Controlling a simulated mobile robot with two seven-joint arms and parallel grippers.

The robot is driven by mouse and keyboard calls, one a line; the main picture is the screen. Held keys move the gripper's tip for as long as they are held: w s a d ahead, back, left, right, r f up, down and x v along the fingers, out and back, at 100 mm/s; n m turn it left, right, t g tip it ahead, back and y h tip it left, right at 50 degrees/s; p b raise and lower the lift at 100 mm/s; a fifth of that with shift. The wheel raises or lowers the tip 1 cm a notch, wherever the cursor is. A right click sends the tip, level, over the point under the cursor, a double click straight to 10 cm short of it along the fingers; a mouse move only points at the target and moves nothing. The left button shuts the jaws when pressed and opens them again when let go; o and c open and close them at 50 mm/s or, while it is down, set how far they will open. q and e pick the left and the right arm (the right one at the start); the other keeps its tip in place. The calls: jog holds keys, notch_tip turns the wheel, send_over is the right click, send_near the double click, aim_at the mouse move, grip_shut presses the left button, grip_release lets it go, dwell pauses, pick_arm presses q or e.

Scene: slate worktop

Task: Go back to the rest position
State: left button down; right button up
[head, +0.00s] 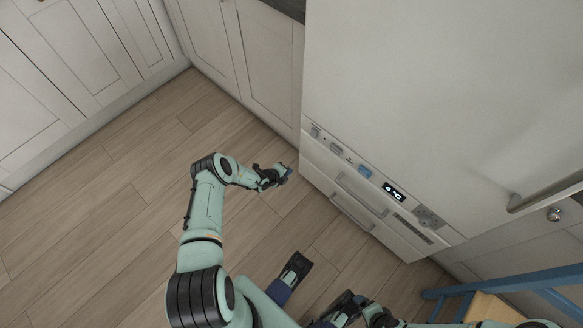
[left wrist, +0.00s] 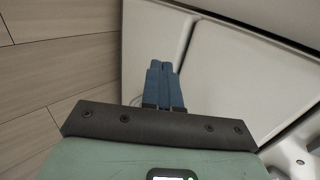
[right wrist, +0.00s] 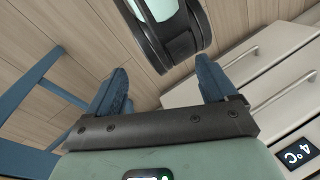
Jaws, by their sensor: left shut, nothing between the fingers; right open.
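My left gripper (head: 288,171) is at the middle of the head view, over the floor and in front of the lower drawers of the white fridge (head: 420,90). Its blue fingers lie together with nothing between them, as the left wrist view (left wrist: 163,66) shows. My right gripper (right wrist: 163,84) has its two blue fingers spread wide and empty in the right wrist view. In the head view the right arm is low at the bottom edge and partly cut off, so its fingers are hard to make out.
The fridge has a 4°C display (head: 395,191) and drawer handles (head: 361,195). A blue-framed chair or stool (head: 510,285) stands at the lower right. White cabinets (head: 75,65) line the left and back. The wood floor (head: 100,220) is clear on the left.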

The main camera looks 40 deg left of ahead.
pick_arm(q)
jog(key=shift+p+v, duration=0.45)
jog(key=shift+v, duration=0.8)
pick_arm(e)
jog(key=shift+s+a+r+g, duration=0.15)
jog(key=shift+s+a+r, duration=0.2)
jog(key=shift+s, duration=0.2)
jog(key=shift+s+a+r+g, duration=0.15)
jog(key=shift+s+a+r, duration=0.05)
jog(key=shift+s+r, duration=0.3)
pick_arm(q)
jog(key=shift+s+f, duration=0.1)
